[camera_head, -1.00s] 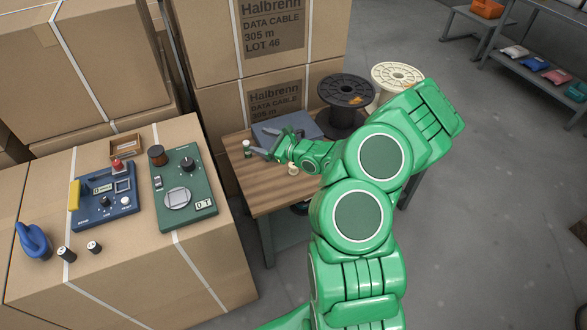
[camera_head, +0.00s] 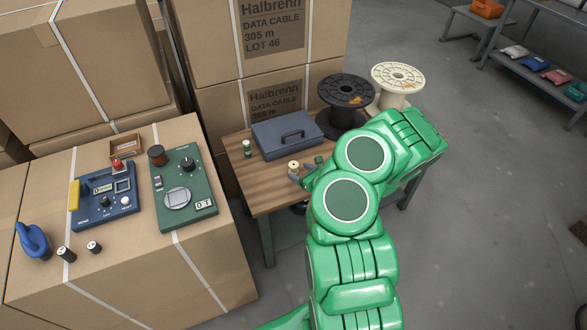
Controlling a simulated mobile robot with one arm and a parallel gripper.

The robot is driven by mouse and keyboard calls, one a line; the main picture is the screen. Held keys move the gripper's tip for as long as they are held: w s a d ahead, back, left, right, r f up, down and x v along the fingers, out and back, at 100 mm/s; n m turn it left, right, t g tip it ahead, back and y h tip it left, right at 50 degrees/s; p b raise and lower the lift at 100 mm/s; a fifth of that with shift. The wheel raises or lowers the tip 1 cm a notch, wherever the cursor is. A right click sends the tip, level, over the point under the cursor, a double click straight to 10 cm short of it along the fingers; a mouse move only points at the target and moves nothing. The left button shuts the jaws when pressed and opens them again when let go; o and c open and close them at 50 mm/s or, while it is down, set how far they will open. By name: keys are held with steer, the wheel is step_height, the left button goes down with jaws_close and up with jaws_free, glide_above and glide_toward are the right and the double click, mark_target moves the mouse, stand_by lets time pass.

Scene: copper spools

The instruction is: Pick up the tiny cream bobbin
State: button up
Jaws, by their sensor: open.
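The tiny cream bobbin (camera_head: 293,165) stands on the wooden table near its front right. My gripper (camera_head: 300,173) is open, low over the table, just right of and slightly in front of the bobbin. Its dark fingers point left, toward the bobbin. I cannot tell whether they touch it or reach around it. My arm hides the right part of the table.
A small green-and-white spool (camera_head: 247,149) stands at the table's left. A blue-grey case (camera_head: 270,142) lies behind the bobbin. A large black spool (camera_head: 346,92) and a large cream spool (camera_head: 404,75) stand at the back right. The wooden table (camera_head: 256,190) is clear at front left.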

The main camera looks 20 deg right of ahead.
mark_target(294, 166)
steer(key=shift+d+x, duration=0.15)
steer(key=shift+x, duration=1.25)
steer(key=shift+d+x, duration=0.2)
steer(key=shift+x, duration=1.15)
steer(key=shift+w, duration=0.1)
steer(key=c, duration=1.1)
steer(key=shift+o, duration=0.2)
steer(key=shift+r, duration=4.95)
